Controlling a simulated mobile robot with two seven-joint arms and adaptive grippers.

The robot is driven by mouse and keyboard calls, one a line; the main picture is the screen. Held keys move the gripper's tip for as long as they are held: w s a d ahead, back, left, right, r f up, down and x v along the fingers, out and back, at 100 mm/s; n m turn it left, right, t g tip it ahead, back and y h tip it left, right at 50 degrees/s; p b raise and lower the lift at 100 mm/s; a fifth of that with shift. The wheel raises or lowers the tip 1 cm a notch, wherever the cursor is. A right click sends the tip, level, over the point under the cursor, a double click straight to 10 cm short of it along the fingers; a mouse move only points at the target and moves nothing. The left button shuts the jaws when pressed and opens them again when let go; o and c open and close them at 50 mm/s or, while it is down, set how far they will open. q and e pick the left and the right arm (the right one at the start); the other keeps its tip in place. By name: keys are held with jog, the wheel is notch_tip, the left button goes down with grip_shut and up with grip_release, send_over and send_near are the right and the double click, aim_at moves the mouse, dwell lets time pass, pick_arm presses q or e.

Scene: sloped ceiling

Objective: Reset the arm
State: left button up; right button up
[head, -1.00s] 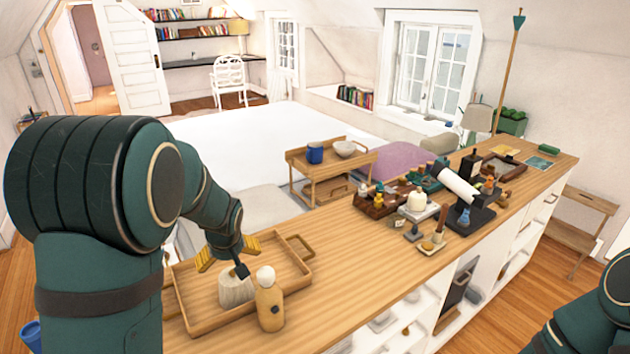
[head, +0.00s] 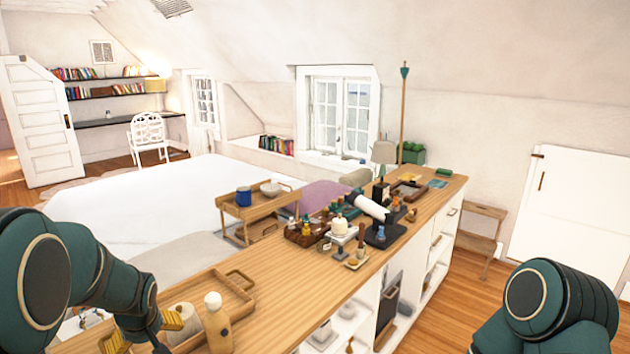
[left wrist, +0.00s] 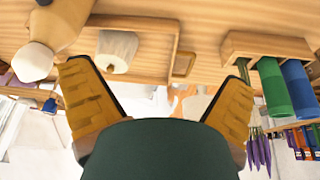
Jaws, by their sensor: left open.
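My left arm (head: 95,265) comes in from the left in the head view. My left gripper (head: 150,333) has yellow fingers spread apart, with nothing between them, just left of the wooden tray (head: 243,290). The left wrist view shows the same open fingers (left wrist: 155,78).
A wooden bottle (head: 217,330) stands close to the roll. The long wooden counter (head: 290,277) is clear between the tray and the cluster of small items around a white cylinder (head: 370,207). A low tray table (head: 255,208) stands behind it. Open floor (head: 435,305) lies right of the counter.

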pick_arm(q)
jog(key=s+d+f+m+h, duration=0.4)
jog(key=d+f, duration=0.6)
jog(key=f, duration=0.5)
jog(key=s+d+f+m+g+h+b, duration=0.1)
jog(key=s+d+f+m+h+b, duration=0.1)
jog(key=s+d+f, duration=0.9)
jog(key=s+d, duration=0.2)
jog(key=d, duration=0.1)
jog(key=shift+d+g+h+b, duration=0.3)
jog(key=shift+d+h+b, duration=0.05)
jog(key=shift+d+h, duration=0.05)
pick_arm(e)
jog(key=f, duration=0.2)
jog(key=shift+s+a+f, duration=0.1)
jog(key=shift+s+f, duration=0.1)
jog(key=shift+f, duration=0.2)
